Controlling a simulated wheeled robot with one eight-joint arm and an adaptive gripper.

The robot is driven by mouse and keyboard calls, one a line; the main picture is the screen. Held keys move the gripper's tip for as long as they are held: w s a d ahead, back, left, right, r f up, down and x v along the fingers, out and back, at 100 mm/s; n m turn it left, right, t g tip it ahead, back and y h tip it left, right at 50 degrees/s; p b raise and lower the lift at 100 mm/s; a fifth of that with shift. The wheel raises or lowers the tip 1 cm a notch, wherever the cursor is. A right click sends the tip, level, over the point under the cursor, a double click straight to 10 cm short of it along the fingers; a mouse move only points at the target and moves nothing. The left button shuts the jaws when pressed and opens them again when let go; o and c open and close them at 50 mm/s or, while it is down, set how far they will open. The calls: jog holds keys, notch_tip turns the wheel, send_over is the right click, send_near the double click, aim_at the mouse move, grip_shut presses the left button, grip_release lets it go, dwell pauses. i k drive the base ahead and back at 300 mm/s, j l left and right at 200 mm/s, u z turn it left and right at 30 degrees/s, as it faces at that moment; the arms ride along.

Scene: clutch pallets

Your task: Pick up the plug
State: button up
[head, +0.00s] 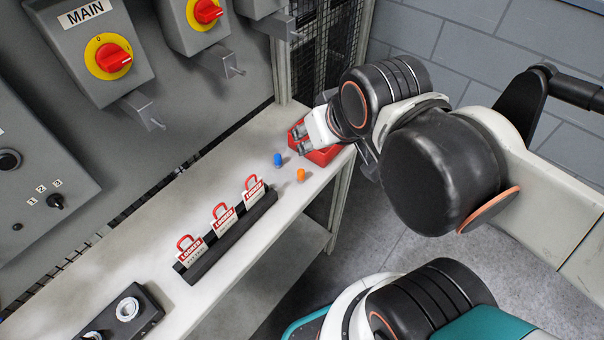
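Two small plug-like pieces stand on the pale bench: a blue one (278,160) and an orange one (300,175), the orange one nearer the bench's front edge. I cannot tell which of them is the task's plug. My gripper (301,140) is over the red tray (325,157) at the bench's far right end, beyond and to the right of both pieces and apart from them. Its two grey fingertips show with a gap between them, and nothing shows between them. My gripper and arm hide much of the tray and its inside.
A black rack (230,240) with several red-and-white lockout tags stands along the bench (125,240). A dark block with round fittings (128,309) lies at the near left. Grey switch boxes (95,45) with protruding hasps overhang the back. Bench around the small pieces is clear.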

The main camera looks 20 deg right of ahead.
aim_at(301, 172)
jog(key=k+j+z, duration=0.15)
jog(key=z, duration=0.25)
jog(key=k+j+z, duration=0.15)
jog(key=z, duration=0.25)
